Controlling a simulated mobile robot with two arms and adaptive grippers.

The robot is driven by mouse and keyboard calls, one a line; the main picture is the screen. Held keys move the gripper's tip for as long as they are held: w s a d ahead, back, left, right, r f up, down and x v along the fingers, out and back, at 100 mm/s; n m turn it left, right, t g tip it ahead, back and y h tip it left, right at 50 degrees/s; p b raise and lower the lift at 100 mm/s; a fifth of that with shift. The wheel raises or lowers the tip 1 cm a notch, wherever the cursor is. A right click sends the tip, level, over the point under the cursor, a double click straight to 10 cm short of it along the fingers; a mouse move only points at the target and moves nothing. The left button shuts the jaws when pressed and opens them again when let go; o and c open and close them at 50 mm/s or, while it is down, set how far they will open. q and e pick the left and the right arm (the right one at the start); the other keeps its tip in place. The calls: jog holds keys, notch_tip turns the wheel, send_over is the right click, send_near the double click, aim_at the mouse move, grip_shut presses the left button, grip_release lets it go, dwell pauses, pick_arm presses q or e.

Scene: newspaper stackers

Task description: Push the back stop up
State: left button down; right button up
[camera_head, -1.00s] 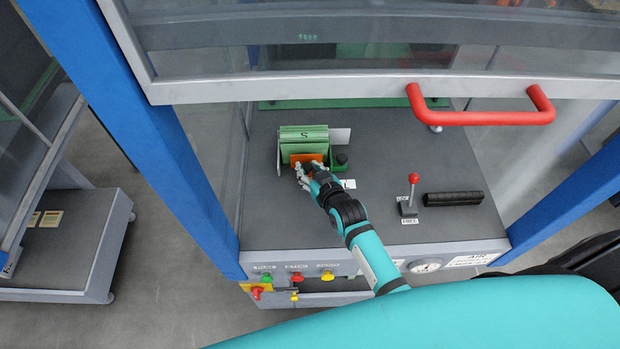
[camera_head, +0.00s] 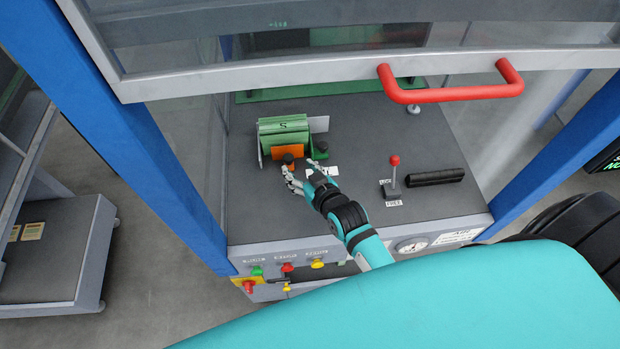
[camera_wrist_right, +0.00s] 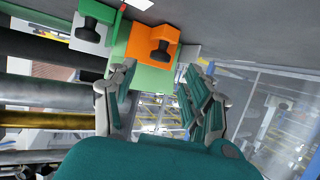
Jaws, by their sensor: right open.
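The stacker's green block (camera_head: 283,128) marked "S" stands on the dark grey table (camera_head: 350,118). An orange plate (camera_head: 279,157) with a black knob (camera_head: 288,158) is at its near side; I cannot tell for sure which part is the back stop. My right gripper (camera_head: 297,177) is open and empty just on the near side of the knob. In the right wrist view, the orange plate (camera_wrist_right: 140,40) and its knob (camera_wrist_right: 162,50) lie just beyond the parted fingers (camera_wrist_right: 158,88), with a gap. My left gripper is not in view.
A second black knob (camera_head: 321,146) sits right of the orange plate. A red-tipped lever (camera_head: 394,172) and a black cylinder (camera_head: 436,177) are farther right. A raised glass door with a red handle (camera_head: 450,92) hangs above. Coloured buttons (camera_head: 288,267) line the front.

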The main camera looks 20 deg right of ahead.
jog(key=v, duration=0.6)
jog(key=shift+s, duration=0.1)
